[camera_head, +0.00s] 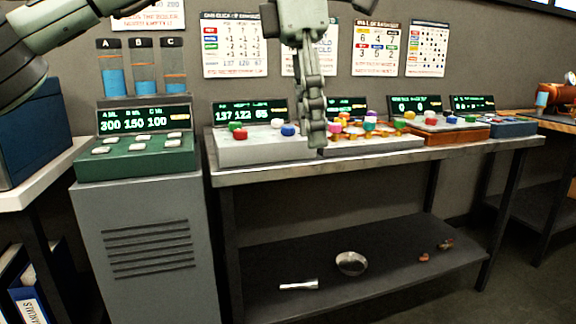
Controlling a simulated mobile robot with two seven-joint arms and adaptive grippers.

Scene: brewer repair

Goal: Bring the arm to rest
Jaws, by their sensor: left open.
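My left arm comes in from the upper left. My left gripper (314,128) hangs pointing down in front of the long workbench, its fingers seen nearly edge-on. It holds nothing that I can see. It overlaps the gap between the white console with red, green and blue buttons (262,150) and the console with many coloured pieces (370,143). I cannot tell how far it is from them. My right gripper is not in view.
The bench edge (380,160) runs across the middle. A green console (137,160) stands on a grey cabinet (150,240) at left. A metal bowl (351,263) and a white tube (299,285) lie on the lower shelf. Floor at lower right is clear.

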